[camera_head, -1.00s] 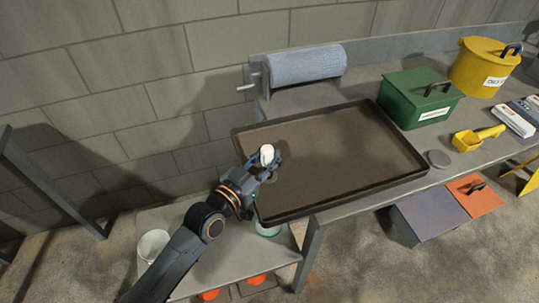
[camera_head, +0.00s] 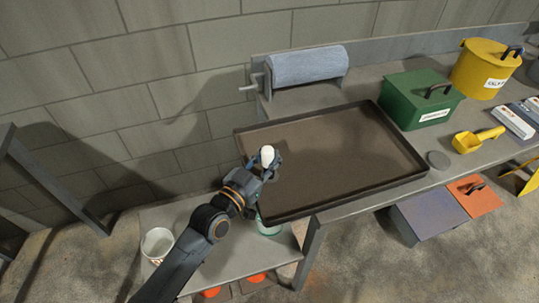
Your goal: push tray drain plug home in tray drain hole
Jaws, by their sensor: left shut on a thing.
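The dark tray (camera_head: 360,158) lies on the bench, its left end reaching out over the lower shelf. My left gripper (camera_head: 268,165) is over the left part of the tray, shut on a white, rounded thing, which I take to be the tray drain plug (camera_head: 267,155). The plug's top stands out above the fingers; its lower part is hidden by them. The drain hole is not visible, and I cannot tell whether the plug touches the tray. My right gripper is not in view.
A paper roll (camera_head: 308,66) on a holder stands behind the tray. A green box (camera_head: 412,101), a yellow bin (camera_head: 484,72), a yellow scoop (camera_head: 470,142) and a grey disc (camera_head: 438,160) are to the right. A white cup (camera_head: 157,243) stands on the lower shelf (camera_head: 225,262).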

